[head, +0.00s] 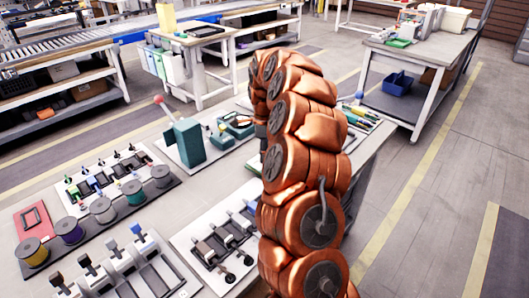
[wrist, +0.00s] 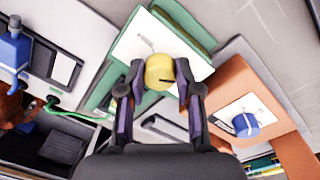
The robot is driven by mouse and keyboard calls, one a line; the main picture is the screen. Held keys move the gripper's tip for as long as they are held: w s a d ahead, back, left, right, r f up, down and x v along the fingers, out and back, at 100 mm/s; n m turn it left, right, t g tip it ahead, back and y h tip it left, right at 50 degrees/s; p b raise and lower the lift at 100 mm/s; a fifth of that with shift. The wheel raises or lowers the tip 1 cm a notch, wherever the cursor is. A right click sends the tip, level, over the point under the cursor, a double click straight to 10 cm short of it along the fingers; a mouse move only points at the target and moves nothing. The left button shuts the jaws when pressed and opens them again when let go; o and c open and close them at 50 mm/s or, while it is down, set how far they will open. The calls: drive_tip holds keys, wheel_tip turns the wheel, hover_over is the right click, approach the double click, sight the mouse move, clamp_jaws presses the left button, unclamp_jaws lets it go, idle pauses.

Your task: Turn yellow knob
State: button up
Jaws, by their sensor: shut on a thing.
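The yellow knob (wrist: 159,72) is in the upper middle of the wrist view, on a white plate (wrist: 136,44) with a green housing (wrist: 184,24) around it. My gripper (wrist: 160,78) has one finger on each side of the knob and is shut on it. A dark line marks the knob's face. In the head view my orange arm hides the gripper and the knob.
In the wrist view a blue knob (wrist: 245,124) on an orange box (wrist: 262,92) stands close at right. A blue device (wrist: 14,50) and a green cable (wrist: 66,115) are at left. In the head view several spools (head: 103,210) line the bench.

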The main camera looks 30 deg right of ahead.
clamp_jaws()
drive_tip(key=n+b, duration=0.3)
drive_tip(key=n, duration=0.1)
drive_tip(key=shift+f, duration=0.15)
drive_tip(key=n+b, duration=0.1)
drive_tip(key=n, duration=0.6)
drive_tip(key=shift+n+h+b, duration=0.3)
drive_tip(key=shift+n+b, duration=0.1)
drive_tip(key=n, duration=0.6)
drive_tip(key=shift+s+r, duration=0.15)
drive_tip(key=shift+r, duration=0.05)
drive_tip(key=n, duration=0.6)
drive_tip(key=shift+p, duration=0.35)
